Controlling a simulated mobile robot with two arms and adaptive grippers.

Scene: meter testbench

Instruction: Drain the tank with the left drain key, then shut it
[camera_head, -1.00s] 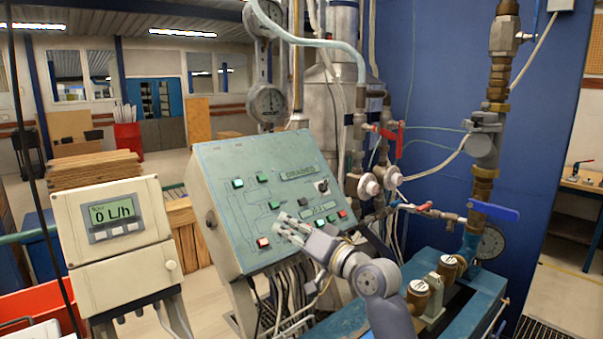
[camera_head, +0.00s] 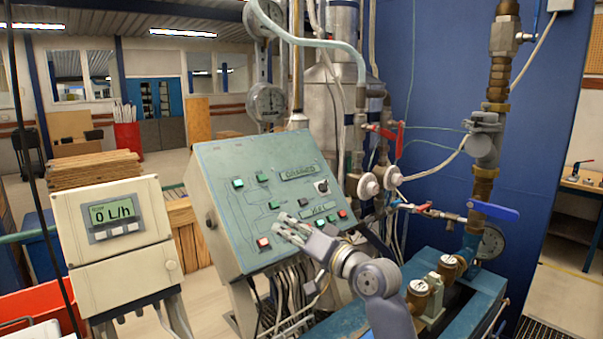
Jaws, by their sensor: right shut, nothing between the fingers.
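The sloped green control panel (camera_head: 225,240) stands in the middle of the head view. It bears a green key at its upper left (camera_head: 238,183), more green keys (camera_head: 262,177) (camera_head: 274,205), a red key at its lower left (camera_head: 264,242), and a red key at its lower right (camera_head: 342,214). I cannot tell which one is the left drain key. The panel's upper display (camera_head: 299,173) has text too blurred to read surely. My right gripper (camera_head: 282,223) is shut and empty, in front of the panel's lower middle, right of the lower-left red key. Contact is unclear. My left gripper is out of view.
A cream meter box (camera_head: 122,260) on the left reads 0 L/h. Pipes with a red-handled valve (camera_head: 388,131) and a blue-handled valve (camera_head: 494,211) stand to the right. A blue-green bench (camera_head: 478,296) with brass fittings is at lower right. Cables hang below the panel.

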